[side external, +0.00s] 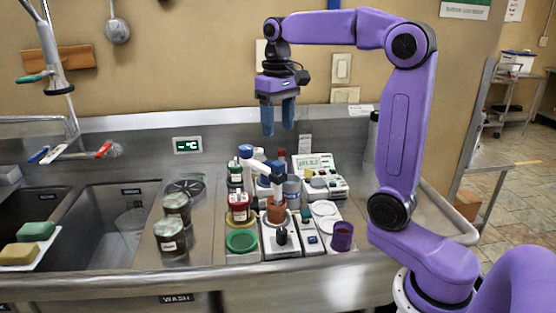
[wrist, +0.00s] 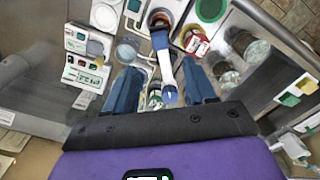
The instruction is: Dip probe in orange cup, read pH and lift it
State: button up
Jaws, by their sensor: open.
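The orange cup (side external: 275,212) stands on a white stirrer-like base in the side view; the wrist view shows it at the top (wrist: 159,17). Whether the probe tip is inside the cup cannot be told. The pH meter (side external: 316,163) with a lit display stands behind, to the right. My gripper (side external: 278,122) is open and empty, above and behind the probe arm, fingers down; the wrist view shows both blue fingers (wrist: 161,90).
A red-labelled jar (side external: 239,208) and a green dish (side external: 241,241) stand left of the cup. A purple cup (side external: 342,236) is at the right front. Two dark jars (side external: 170,236) stand near the sink (side external: 112,230). The air around my gripper is clear.

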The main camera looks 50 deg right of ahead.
aim_at(278, 163)
notch_tip(278, 163, down, 10)
jog(key=shift+f, duration=0.1)
dwell(0.4)
grip_shut()
jog(key=shift+r, duration=3.1)
